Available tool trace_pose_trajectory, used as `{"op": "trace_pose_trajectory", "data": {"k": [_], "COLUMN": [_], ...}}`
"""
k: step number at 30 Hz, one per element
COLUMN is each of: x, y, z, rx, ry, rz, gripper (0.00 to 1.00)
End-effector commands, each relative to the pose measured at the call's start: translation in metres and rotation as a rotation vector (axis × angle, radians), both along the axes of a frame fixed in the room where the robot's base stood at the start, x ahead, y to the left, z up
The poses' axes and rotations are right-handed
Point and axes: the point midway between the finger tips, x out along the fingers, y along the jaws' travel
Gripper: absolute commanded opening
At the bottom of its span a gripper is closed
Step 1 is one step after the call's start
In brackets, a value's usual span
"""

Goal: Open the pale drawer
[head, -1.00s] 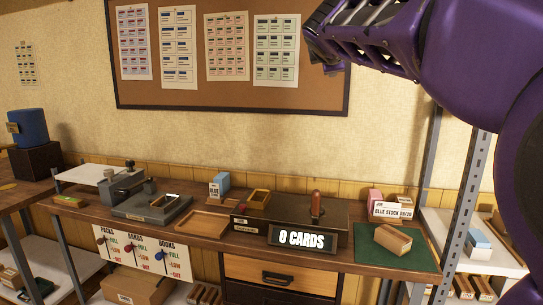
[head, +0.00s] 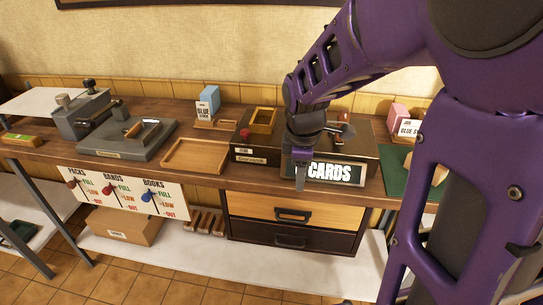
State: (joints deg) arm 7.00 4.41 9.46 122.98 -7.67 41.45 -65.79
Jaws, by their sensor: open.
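The pale drawer (head: 262,209) is the upper, light wood drawer under the bench, and it looks shut. Its dark handle (head: 292,214) shows at the middle of its front. A dark drawer (head: 270,234) with its own handle sits just below. My gripper (head: 301,182) hangs in front of the bench, fingers pointing down, above the pale drawer's handle and apart from it. It is open and appears empty, though its fingers overlap in this view. My arm hides part of the card machine and the right end of the bench.
The card machine (head: 255,152) with its "CARDS" sign (head: 330,172) stands on the bench (head: 110,168) behind my gripper. A wooden tray (head: 196,157) and a grey press (head: 127,139) are further left. A lever panel (head: 126,193) hangs left of the drawers. A white lower shelf (head: 190,252) runs below.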

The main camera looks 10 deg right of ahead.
Motion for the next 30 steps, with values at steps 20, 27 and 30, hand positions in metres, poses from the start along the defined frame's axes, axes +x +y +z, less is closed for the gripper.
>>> {"op": "trace_pose_trajectory", "data": {"k": [20,27,30], "x": [0.006,0.014,0.017], "y": [-0.002,-0.005,-0.005], "z": [-0.112,-0.157,-0.169], "rx": [0.018,0.017,0.018], "ry": [0.036,0.035,0.033], "rz": [-0.006,-0.007,-0.006], "gripper": [0.46,0.46,0.46]}}
